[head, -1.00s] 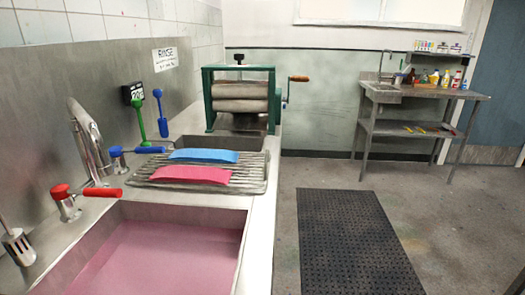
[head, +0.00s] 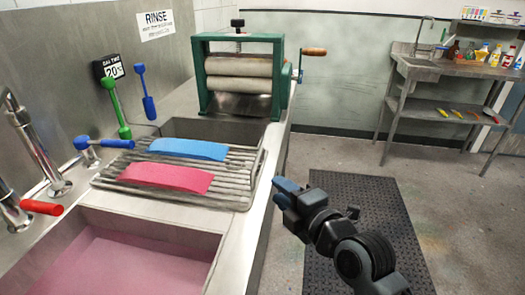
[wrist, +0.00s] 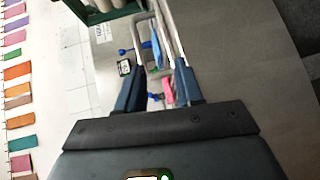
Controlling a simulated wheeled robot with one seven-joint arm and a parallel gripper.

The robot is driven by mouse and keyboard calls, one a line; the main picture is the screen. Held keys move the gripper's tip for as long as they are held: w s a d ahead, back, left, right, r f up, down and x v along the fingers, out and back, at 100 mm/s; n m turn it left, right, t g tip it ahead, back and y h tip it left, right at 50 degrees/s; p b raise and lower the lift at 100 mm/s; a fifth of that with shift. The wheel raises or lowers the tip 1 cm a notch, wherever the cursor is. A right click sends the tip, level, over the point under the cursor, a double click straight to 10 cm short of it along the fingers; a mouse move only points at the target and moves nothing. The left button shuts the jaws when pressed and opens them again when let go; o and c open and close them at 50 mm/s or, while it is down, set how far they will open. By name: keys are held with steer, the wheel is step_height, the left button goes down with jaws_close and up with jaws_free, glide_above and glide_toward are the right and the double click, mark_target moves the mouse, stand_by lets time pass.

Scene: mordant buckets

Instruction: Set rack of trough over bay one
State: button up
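The wire rack (head: 238,176) lies flat on the steel trough (head: 254,225), between the near basin of pink liquid (head: 150,262) and the empty-looking far basin (head: 215,130). A blue piece (head: 187,149) and a pink piece (head: 165,178) lie on its bars. My gripper (head: 284,184) is raised to the right of the rack, beyond the trough's front edge and apart from it. In the wrist view its two blue fingers (wrist: 158,82) are apart with nothing held between them. The rack shows beyond the fingers there. I see no bay number.
A green-framed roller wringer (head: 240,78) stands behind the far basin. Faucets, coloured levers (head: 103,143) and upright green and blue tools line the back wall. A black floor mat (head: 385,215) lies right of the trough. A side table (head: 440,75) with bottles stands far right.

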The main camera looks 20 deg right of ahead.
mark_target(259, 157)
steer(key=w, duration=0.3)
steer(key=w+r+n+p, duration=0.1)
steer(key=w, duration=0.3)
steer(key=w+n, duration=0.1)
steer(key=w, duration=0.3)
steer(key=shift+w+a+r+p, duration=0.25)
steer(key=shift+r+p, duration=0.1)
steer(key=shift+c, duration=0.2)
jaws_close()
